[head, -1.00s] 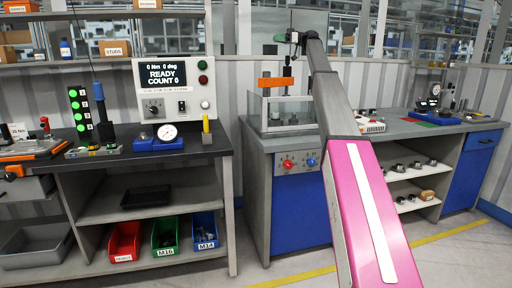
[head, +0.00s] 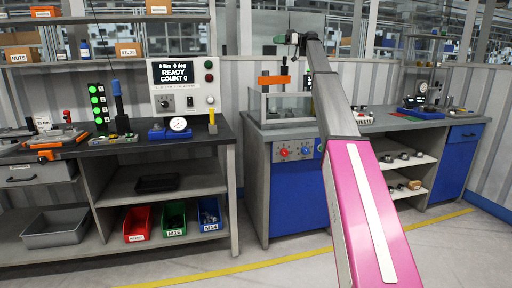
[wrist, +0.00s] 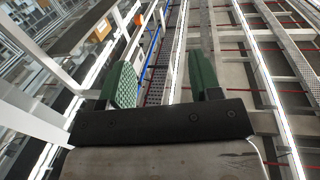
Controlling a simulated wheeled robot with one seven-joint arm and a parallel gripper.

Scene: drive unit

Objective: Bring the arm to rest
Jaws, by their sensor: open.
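My arm reaches up and away in the head view, with a pink and white link nearest and grey links beyond. My gripper (head: 291,39) is small at the top of the arm, above the middle bench. In the wrist view my gripper (wrist: 163,84) shows two green padded fingers, spread apart with nothing between them. It faces ceiling-like beams and racks, away from the benches. No object touches the fingers.
A dark workbench (head: 105,151) stands at left with a READY display (head: 180,73), a gauge (head: 178,124) and several bins below. A grey bench (head: 270,133) with a clear-walled box stands behind my arm. A shelf (head: 125,20) hangs upper left. Floor in front is clear.

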